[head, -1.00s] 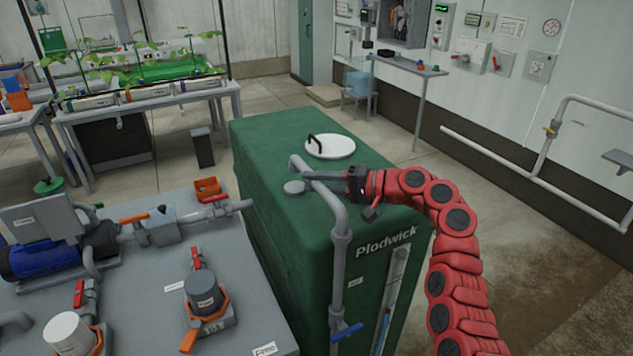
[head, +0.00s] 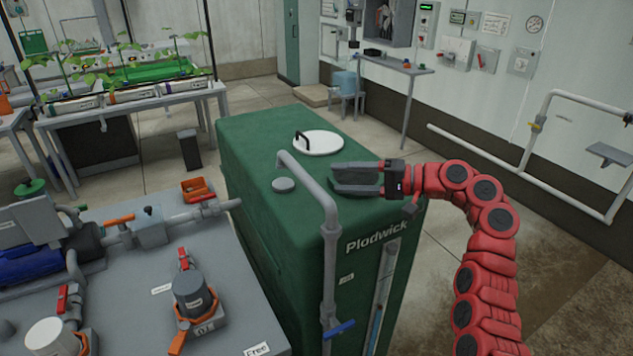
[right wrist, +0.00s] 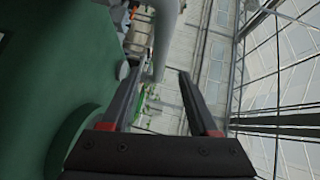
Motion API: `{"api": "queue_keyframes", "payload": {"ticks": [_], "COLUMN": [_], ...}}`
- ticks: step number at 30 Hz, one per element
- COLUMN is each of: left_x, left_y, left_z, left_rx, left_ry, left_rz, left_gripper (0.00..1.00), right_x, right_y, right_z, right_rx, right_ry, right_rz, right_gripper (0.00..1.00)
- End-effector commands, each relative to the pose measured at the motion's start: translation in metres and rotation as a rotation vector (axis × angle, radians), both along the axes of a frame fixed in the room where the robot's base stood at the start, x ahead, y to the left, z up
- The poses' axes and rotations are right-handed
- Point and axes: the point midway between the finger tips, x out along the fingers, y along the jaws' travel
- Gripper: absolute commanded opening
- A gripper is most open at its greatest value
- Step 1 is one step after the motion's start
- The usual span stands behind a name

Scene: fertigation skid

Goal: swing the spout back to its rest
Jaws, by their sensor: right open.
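The spout (head: 312,185) is a grey pipe standing beside the green tank. It bends over the tank top, and its turned-down end is above and near a small grey round cap (head: 284,185). A blue-handled valve (head: 340,329) sits low on its upright. My right gripper (head: 335,179) is open and empty over the tank top, just right of the spout, apart from it in the head view. In the right wrist view the pale pipe (right wrist: 166,30) shows beyond the gap between the fingers (right wrist: 158,82). My left gripper is not in view.
The green tank (head: 260,140) has a white lid (head: 318,143) with a black handle. A grey skid table (head: 235,300) with pump and valves stands at left front. A plant bench (head: 130,105) is behind at left. Floor right of the tank is clear.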

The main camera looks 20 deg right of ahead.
Motion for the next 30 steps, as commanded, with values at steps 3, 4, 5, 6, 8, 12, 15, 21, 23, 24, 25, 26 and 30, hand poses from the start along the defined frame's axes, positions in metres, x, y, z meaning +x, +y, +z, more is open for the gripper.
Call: {"api": "queue_keyframes", "payload": {"ticks": [3,4,5,6,8,12,15,21,23,24,25,26,30], "left_x": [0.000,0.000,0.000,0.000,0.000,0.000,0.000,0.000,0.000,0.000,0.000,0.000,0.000], "left_y": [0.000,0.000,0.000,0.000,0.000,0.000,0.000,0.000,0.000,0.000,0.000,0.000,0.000], "left_z": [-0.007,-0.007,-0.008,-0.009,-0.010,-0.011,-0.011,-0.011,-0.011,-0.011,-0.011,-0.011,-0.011], "left_rx": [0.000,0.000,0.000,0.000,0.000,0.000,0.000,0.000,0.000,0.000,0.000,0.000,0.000], "left_ry": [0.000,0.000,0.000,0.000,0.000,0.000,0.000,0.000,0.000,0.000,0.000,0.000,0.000], "left_rz": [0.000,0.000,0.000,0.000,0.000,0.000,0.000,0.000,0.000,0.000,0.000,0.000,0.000], "left_gripper": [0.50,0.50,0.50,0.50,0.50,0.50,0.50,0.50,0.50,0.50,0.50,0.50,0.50], "right_x": [-0.015,-0.018,-0.021,-0.025,-0.029,-0.036,-0.038,-0.038,-0.038,-0.038,-0.038,-0.038,-0.037], "right_y": [-0.027,-0.032,-0.036,-0.042,-0.050,-0.061,-0.063,-0.063,-0.063,-0.063,-0.063,-0.063,-0.063], "right_z": [0.002,0.003,0.004,0.006,0.007,0.010,0.011,0.011,0.011,0.011,0.011,0.011,0.011], "right_rx": [-0.004,-0.004,-0.005,-0.004,-0.005,-0.002,-0.001,-0.001,-0.001,-0.001,-0.001,-0.001,-0.001], "right_ry": [0.002,0.002,0.001,0.000,0.002,0.000,-0.001,0.000,0.000,0.000,0.000,0.000,0.000], "right_rz": [-0.004,-0.003,-0.002,-0.001,-0.001,-0.001,0.000,0.001,0.001,0.001,0.001,0.001,0.001], "right_gripper": [0.61,0.61,0.61,0.61,0.61,0.61,0.61,0.61,0.61,0.61,0.61,0.61,0.61]}}
